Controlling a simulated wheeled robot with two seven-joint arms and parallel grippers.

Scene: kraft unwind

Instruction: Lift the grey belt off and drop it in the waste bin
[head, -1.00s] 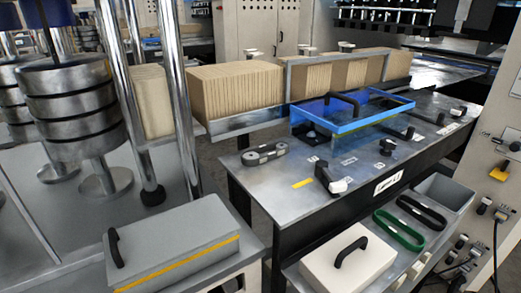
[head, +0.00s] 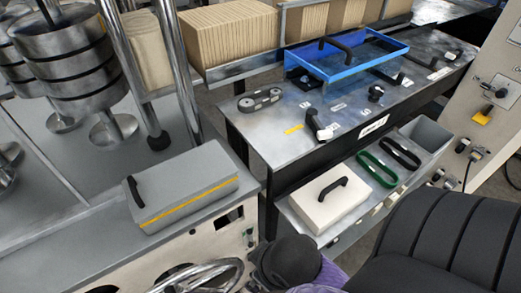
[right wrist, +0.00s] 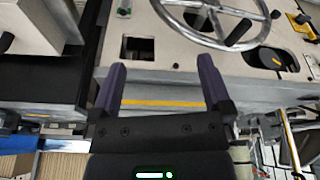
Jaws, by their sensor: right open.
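A grey belt (head: 260,99) runs around two small pulleys on the left part of the metal table, in the head view. A grey open-topped bin (head: 425,138), which looks like the waste bin, stands at the right end of the lower shelf. My right arm covers the lower right of the head view, well below the belt. My right gripper (right wrist: 160,75) shows in the right wrist view with its two purple fingers apart and nothing between them. The belt is not visible there. My left gripper is in neither view.
A blue-framed clear guard (head: 350,60) stands on the table behind the belt. A green belt (head: 379,168), a black belt (head: 400,153) and a white lidded box (head: 330,205) are on the lower shelf. A grey box (head: 183,186) and a handwheel (right wrist: 222,20) are to the left.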

